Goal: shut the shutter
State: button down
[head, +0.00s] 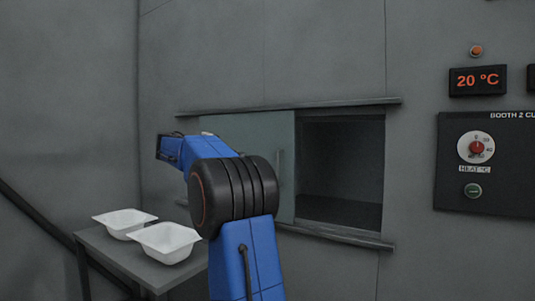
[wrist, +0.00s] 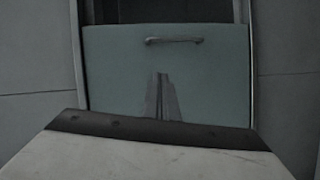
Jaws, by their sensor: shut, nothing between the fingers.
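The shutter (head: 237,132) is a grey-green sliding panel in the wall. It stands at the left of its track and leaves the dark opening (head: 342,165) on the right uncovered. Its bar handle (head: 281,170) is near the edge beside the opening. In the wrist view the shutter (wrist: 215,80) fills the middle, with the handle (wrist: 174,40) near the top. My gripper (wrist: 160,78) is shut and empty, in front of the panel and below the handle in that picture. I cannot tell if the fingertips touch the panel. In the head view my arm hides the fingers.
Rails run above (head: 300,105) and below (head: 340,236) the opening. Two white trays (head: 125,222) (head: 165,241) stand on a grey table (head: 122,262) at the lower left. A dark control panel (head: 490,170) with a dial and a 20 ºC display (head: 477,80) are on the wall at right.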

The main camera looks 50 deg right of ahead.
jog(key=w+d+r+g, duration=0.1)
jog(key=d+r, duration=0.1)
send_near(268, 152)
jog(key=shift+m+h, duration=0.3)
jog(key=shift+m, duration=0.1)
jog(key=s+d, duration=0.1)
jog(key=d, duration=0.1)
jog(key=s+d, duration=0.2)
jog(key=shift+s+d+r, duration=0.1)
jog(key=shift+s+d, duration=0.05)
jog(key=shift+s, duration=0.2)
jog(key=shift+s+a+f, duration=0.15)
jog(key=shift+s+f, duration=0.05)
jog(key=shift+s, duration=0.75)
jog(key=shift+s+a+f, duration=0.15)
jog(key=shift+s+f, duration=0.05)
jog(key=shift+s, duration=0.75)
jog(key=s+d, duration=0.2)
jog(key=s, duration=3.4)
jog(key=shift+s+d, duration=0.4)
jog(key=shift+s, duration=0.1)
